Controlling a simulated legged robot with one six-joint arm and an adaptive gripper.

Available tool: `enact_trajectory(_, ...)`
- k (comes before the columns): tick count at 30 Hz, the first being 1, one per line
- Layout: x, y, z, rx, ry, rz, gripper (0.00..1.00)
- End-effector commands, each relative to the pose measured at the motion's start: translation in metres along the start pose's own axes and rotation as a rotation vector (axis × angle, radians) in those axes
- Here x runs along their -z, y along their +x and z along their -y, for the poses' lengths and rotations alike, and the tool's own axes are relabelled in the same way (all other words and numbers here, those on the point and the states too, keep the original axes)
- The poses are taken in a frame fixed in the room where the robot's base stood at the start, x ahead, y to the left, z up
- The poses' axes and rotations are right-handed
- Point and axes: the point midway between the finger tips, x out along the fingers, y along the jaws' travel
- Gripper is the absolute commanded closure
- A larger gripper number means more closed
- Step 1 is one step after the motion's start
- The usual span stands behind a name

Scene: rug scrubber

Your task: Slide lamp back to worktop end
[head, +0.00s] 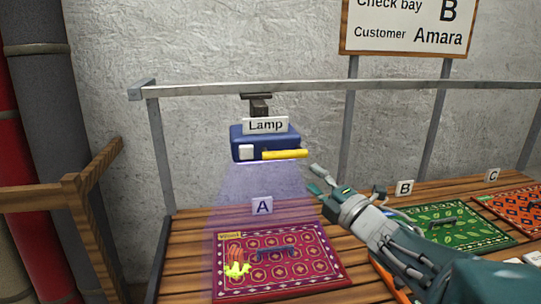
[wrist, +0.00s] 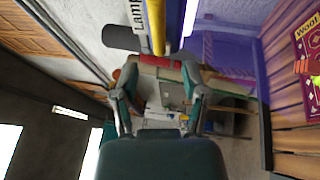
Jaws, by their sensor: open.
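The lamp (head: 265,142) is a blue box labelled "Lamp", hung from a rail above bay A. A yellow bar handle (head: 284,154) runs along its lower front. It casts a purple beam down on the red rug. In the wrist view the yellow handle (wrist: 159,25) shows at top centre, beyond the fingertips. My gripper (head: 315,180) is open, just right of and slightly below the handle, with no contact visible. Its two fingers also show in the wrist view (wrist: 156,82), apart and with nothing held. The worktop (head: 190,245) has wooden slats.
The rail (head: 330,87) runs left to right over the worktop. A red rug (head: 320,270) lies at bay A, a green rug (head: 470,232) at B, an orange rug (head: 520,204) at C. A sign (head: 408,25) reads "Check bay B, Customer Amara". A wooden frame (head: 72,205) stands left.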

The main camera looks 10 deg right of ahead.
Motion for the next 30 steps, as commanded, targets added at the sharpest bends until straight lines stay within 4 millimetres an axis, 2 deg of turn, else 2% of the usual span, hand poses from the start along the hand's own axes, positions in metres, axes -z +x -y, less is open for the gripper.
enact_trajectory(5, 0.001, 0.016, 0.000, -0.003, -0.003, -0.009, 0.43)
enact_trajectory(18, 0.001, 0.092, 0.000, -0.003, 0.000, -0.005, 0.43)
enact_trajectory(24, 0.001, 0.107, 0.000, -0.002, 0.000, -0.004, 0.43)
enact_trajectory(30, 0.001, 0.108, -0.001, -0.003, 0.000, -0.003, 0.43)
